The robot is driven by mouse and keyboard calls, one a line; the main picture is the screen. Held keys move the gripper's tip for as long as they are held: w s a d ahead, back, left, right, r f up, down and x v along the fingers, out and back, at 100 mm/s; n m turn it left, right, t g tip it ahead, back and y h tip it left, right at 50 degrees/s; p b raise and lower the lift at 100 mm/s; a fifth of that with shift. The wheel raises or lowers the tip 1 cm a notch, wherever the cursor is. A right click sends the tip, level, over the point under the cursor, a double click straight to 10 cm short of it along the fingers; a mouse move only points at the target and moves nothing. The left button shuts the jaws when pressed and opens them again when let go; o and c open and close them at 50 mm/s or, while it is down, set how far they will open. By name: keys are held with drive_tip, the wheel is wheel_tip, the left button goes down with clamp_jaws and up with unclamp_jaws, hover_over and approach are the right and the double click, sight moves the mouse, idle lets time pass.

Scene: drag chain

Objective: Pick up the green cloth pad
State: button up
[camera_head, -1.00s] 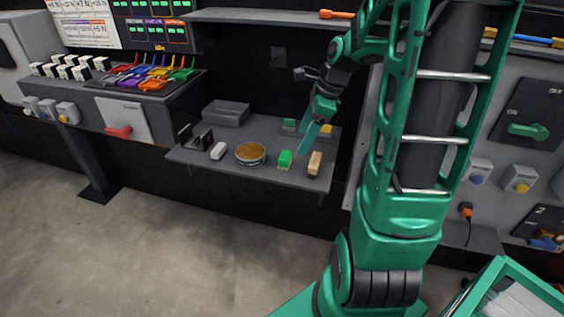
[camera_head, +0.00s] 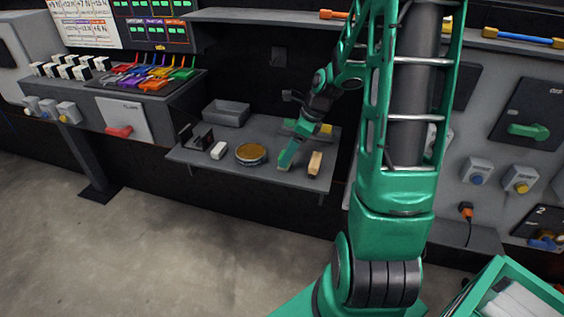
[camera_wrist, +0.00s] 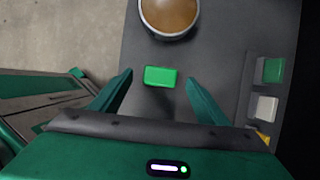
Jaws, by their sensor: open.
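The green pad (camera_wrist: 161,76) lies on the dark grey shelf, between and slightly ahead of my open fingers in the wrist view. My gripper (camera_wrist: 159,82) has a clear gap on each side of the pad and is not closed on it. In the head view my gripper (camera_head: 287,158) is over the pad's place near the shelf's front edge and hides most or all of it. A second green block (camera_wrist: 272,70) sits in a holder at the right of the wrist view.
A round tin (camera_head: 250,153) with a brown top is left of my gripper, and a tan block (camera_head: 315,163) is close on its right. A white block (camera_head: 218,151) and a grey bin (camera_head: 227,113) stand farther left. The shelf (camera_head: 295,180) ends just in front.

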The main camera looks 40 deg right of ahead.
drive_tip(key=shift+x, duration=1.3)
drive_tip(key=c, duration=1.1)
drive_tip(key=shift+c, duration=0.2)
drive_tip(key=shift+r, duration=0.1)
drive_tip(key=shift+r, duration=0.55)
wheel_tip(320, 180, up, 3)
drive_tip(key=shift+f, duration=0.1)
drive_tip(key=s+a+r, duration=0.4)
drive_tip(key=a+r, duration=0.3)
drive_tip(key=a, duration=0.4)
drive_tip(key=shift+s, duration=0.2)
drive_tip(key=shift+o, duration=0.5)
